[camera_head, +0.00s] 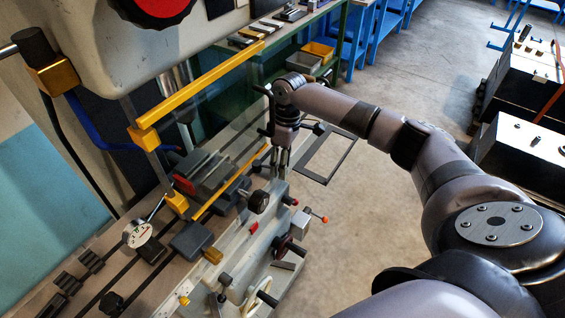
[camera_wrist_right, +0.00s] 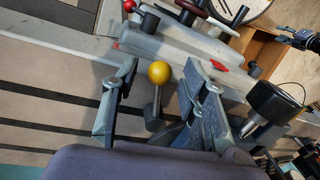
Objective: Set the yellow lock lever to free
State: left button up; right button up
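In the right wrist view a yellow ball knob (camera_wrist_right: 159,71) tops a short dark lever (camera_wrist_right: 155,108); I take this to be the yellow lock lever. My right gripper (camera_wrist_right: 160,80) is open, with one finger on each side of the knob and visible gaps between. I cannot tell its exact depth relative to the knob. In the head view my right gripper (camera_head: 279,165) points down at the machine's front edge, and I cannot make out the ball knob there. My left gripper is not clearly seen in either view.
A dial gauge (camera_head: 137,234) and vise (camera_head: 205,172) stand on the slotted table. A long yellow bar (camera_head: 195,88) crosses above.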

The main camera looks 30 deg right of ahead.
grip_shut()
dwell(0.3)
dwell(0.4)
